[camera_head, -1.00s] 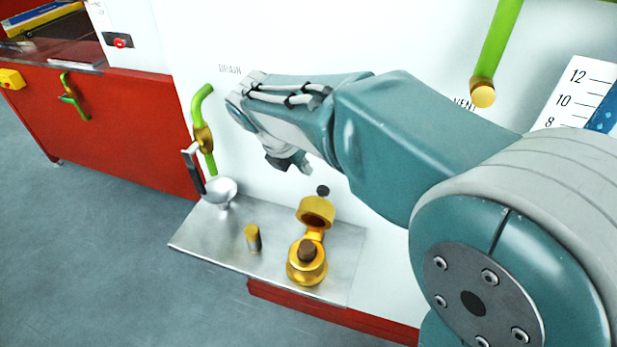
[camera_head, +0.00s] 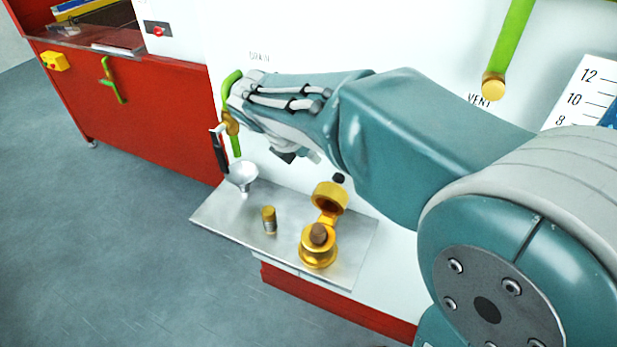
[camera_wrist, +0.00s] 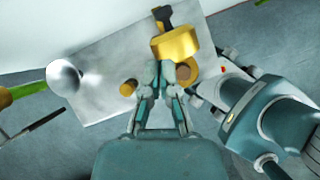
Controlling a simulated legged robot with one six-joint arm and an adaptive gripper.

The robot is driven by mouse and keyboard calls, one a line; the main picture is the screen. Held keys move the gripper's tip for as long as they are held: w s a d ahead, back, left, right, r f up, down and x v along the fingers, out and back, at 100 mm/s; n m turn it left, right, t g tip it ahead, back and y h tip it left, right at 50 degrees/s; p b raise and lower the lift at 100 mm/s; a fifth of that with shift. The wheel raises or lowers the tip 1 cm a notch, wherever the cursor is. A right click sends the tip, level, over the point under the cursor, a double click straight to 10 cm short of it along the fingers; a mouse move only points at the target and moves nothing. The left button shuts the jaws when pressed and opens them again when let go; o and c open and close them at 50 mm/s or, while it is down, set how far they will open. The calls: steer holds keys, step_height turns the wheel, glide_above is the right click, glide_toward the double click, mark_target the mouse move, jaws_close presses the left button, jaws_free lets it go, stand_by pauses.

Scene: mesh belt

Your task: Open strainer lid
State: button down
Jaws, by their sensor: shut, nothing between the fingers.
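The gold strainer (camera_head: 317,256) stands on the metal shelf. Its gold lid (camera_head: 331,196) is swung up and stands open on its hinge, with a black knob (camera_head: 339,178) behind it. A brown piece (camera_head: 318,234) shows in the open mouth. In the wrist view the lid (camera_wrist: 175,44) lies just beyond the fingertips; whether they touch it is unclear. My gripper (camera_wrist: 161,72) is shut and empty. In the head view my gripper (camera_head: 290,157) is above and left of the lid, partly hidden by my arm.
A small gold-topped cylinder (camera_head: 269,220) and a funnel (camera_head: 242,175) are on the shelf (camera_head: 225,215) left of the strainer. A green drain pipe (camera_head: 236,145) with a black-handled valve (camera_head: 220,150) rises above the funnel. A white wall stands behind.

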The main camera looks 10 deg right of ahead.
mark_target(334, 177)
steer(key=x, duration=1)
steer(key=shift+w+d+f, duration=0.2)
steer(key=shift+w+d, duration=0.15)
steer(key=shift+w, duration=0.1)
steer(key=shift+w+d+f, duration=0.2)
steer(key=shift+w+d, duration=0.1)
steer(key=shift+w, duration=0.1)
steer(key=shift+r, duration=0.1)
steer(key=w+v, duration=0.1)
steer(key=v, duration=0.8)
steer(key=shift+r, duration=0.6)
